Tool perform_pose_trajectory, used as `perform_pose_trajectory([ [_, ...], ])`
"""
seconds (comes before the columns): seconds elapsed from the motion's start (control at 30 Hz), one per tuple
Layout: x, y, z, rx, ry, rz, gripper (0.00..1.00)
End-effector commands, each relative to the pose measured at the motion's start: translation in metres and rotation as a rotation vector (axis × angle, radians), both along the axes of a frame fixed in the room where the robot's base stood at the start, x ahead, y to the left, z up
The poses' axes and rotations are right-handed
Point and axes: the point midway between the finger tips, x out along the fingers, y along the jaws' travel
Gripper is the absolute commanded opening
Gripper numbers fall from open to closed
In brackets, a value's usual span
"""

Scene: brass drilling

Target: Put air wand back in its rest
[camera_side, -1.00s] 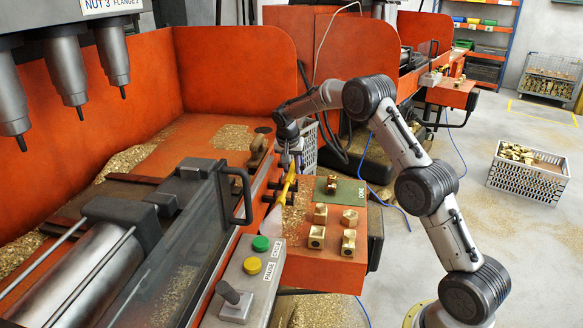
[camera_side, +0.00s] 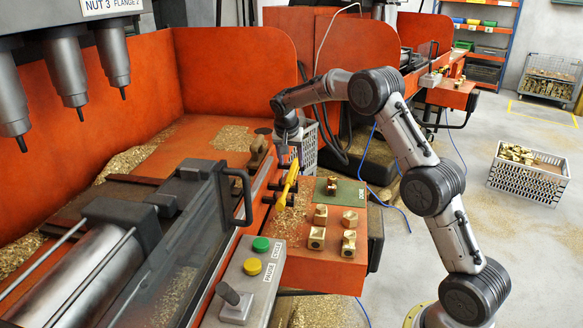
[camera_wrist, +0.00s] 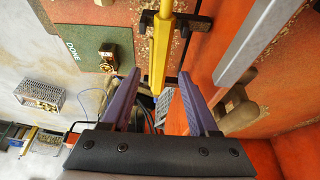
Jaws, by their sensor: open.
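The air wand (camera_side: 287,186) is yellow and lies along the left edge of the orange shelf, beside the black brackets of its rest (camera_side: 272,192). In the wrist view the wand (camera_wrist: 160,45) runs down from the top middle, with the black rest brackets (camera_wrist: 196,24) around it. It appears to sit between the bracket arms; full seating is not clear. My gripper (camera_wrist: 157,82) is open, its purple fingers apart on either side of the wand's lower end. In the side view my gripper (camera_side: 287,152) is at the wand's far end, partly hidden.
Several brass parts (camera_side: 320,214) stand on the shelf, one on the green DONE mat (camera_side: 349,191). The control box (camera_side: 250,275) with buttons and a black-handled guard (camera_side: 240,198) flank the wand. A grey crate (camera_side: 528,172) stands on the floor.

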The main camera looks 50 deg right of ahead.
Motion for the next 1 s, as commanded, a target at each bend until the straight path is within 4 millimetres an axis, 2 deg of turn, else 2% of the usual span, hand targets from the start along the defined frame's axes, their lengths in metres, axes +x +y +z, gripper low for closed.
perform_pose_trajectory([
  [0.1,-0.004,0.009,0.026,-0.001,-0.005,0.002,0.61],
  [0.3,-0.010,0.021,0.056,-0.001,-0.003,0.001,0.61],
  [0.7,-0.018,0.033,0.080,0.001,-0.003,0.022,0.61],
  [0.77,-0.027,0.041,0.090,0.004,-0.004,0.053,0.61],
  [0.87,-0.051,0.063,0.113,0.008,-0.007,0.139,0.61],
  [1.0,-0.101,0.101,0.144,0.014,-0.010,0.303,0.61],
])
